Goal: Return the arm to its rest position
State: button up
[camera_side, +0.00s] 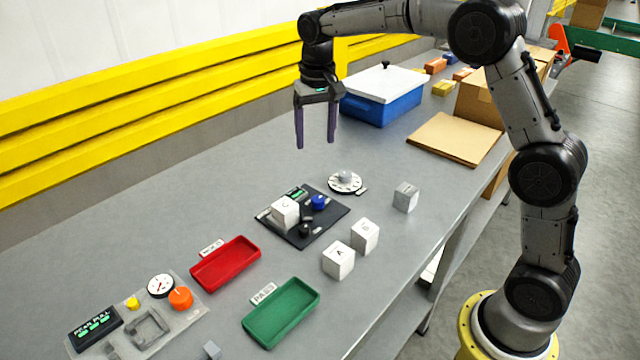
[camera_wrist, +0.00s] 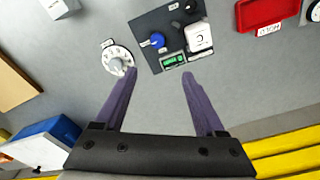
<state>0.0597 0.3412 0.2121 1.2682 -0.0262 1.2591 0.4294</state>
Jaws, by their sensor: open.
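My gripper (camera_side: 316,130) is open and empty, with two purple fingers pointing down. It hangs above the grey table, apart from everything on it. In the wrist view the fingers (camera_wrist: 158,75) stand apart with bare table between them. Beyond the fingertips, the wrist view shows a grey-knobbed white dial (camera_wrist: 109,56) and a dark panel (camera_wrist: 140,25). The arm is raised and bent over the table.
The dark panel holds a white cube (camera_side: 285,211) and a blue knob (camera_side: 318,202). Several white cubes (camera_side: 338,260) stand nearby. A red tray (camera_side: 226,264), a green tray (camera_side: 281,313) and a gauge station (camera_side: 140,318) are in front. A blue box (camera_side: 383,95) stands behind the gripper.

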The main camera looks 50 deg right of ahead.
jog(key=s+a+r+n+t, duration=0.1)
jog(key=s+r+t, duration=0.1)
jog(key=s+r, duration=0.55)
jog(key=s+a+r+n+t, duration=0.15)
jog(key=s+r, duration=0.25)
jog(key=s, duration=0.7)
jog(key=s+f+n+t, duration=0.1)
jog(key=s+f+n, duration=0.2)
jog(key=s+f, duration=0.6)
jog(key=s+a, duration=0.1)
jog(key=s, duration=0.3)
jog(key=shift+s+f, duration=0.25)
dwell(1.0)
